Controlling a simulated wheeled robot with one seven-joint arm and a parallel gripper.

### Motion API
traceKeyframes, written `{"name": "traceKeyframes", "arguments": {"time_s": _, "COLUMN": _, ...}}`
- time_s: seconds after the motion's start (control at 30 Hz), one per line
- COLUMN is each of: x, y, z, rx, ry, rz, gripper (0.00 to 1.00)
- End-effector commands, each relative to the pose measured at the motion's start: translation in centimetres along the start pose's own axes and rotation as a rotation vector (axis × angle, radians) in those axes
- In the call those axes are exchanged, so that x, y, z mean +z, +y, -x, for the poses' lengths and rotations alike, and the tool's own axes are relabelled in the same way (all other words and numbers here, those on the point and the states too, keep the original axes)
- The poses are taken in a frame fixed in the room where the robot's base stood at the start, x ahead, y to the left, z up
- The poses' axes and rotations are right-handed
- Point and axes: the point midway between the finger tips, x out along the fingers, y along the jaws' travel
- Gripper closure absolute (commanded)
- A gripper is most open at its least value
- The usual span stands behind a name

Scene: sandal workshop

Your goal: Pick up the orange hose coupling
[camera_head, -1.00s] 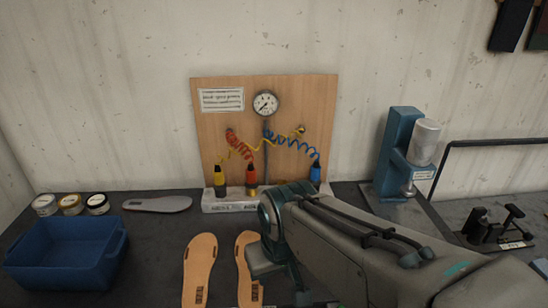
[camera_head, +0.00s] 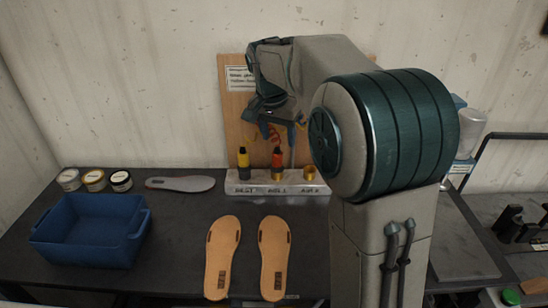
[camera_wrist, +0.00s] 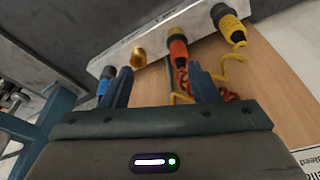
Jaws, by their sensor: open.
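The orange hose coupling (camera_head: 277,156) stands upright in a brass socket on the pale rail, with a coiled red hose at its top. In the wrist view the orange coupling (camera_wrist: 178,50) appears beyond the fingertips, nearer the right finger in the picture. My gripper (camera_head: 273,115) is above the rail in front of the board. In the wrist view my gripper (camera_wrist: 160,78) is open, with nothing held between its fingers. I cannot tell whether a finger touches the hose.
The yellow coupling (camera_head: 243,157) stands left of the orange one. An empty brass socket (camera_head: 309,173) is to its right. The blue coupling (camera_wrist: 104,80) shows beside the left finger. Pale rail (camera_head: 240,188); wooden board (camera_head: 234,110). Insoles (camera_head: 222,255) and a blue bin (camera_head: 90,250) lie in front.

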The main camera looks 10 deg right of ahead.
Motion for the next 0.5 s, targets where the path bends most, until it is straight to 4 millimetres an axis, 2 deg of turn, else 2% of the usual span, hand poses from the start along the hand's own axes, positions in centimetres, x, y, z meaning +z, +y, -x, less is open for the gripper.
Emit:
{"name": "traceKeyframes", "arguments": {"time_s": 0.03, "x": -0.9, "y": -1.1, "z": -0.3, "rx": 0.008, "ry": 0.005, "rz": -0.028, "gripper": 0.45}}
{"name": "traceKeyframes", "arguments": {"time_s": 0.2, "x": -2.5, "y": -3.3, "z": -0.9, "rx": 0.028, "ry": 0.019, "rz": -0.102, "gripper": 0.45}}
{"name": "traceKeyframes", "arguments": {"time_s": 0.37, "x": -3.0, "y": -3.8, "z": -1.9, "rx": 0.034, "ry": 0.023, "rz": -0.126, "gripper": 0.45}}
{"name": "traceKeyframes", "arguments": {"time_s": 0.5, "x": -3.0, "y": -3.6, "z": -4.5, "rx": 0.037, "ry": 0.021, "rz": -0.127, "gripper": 0.45}}
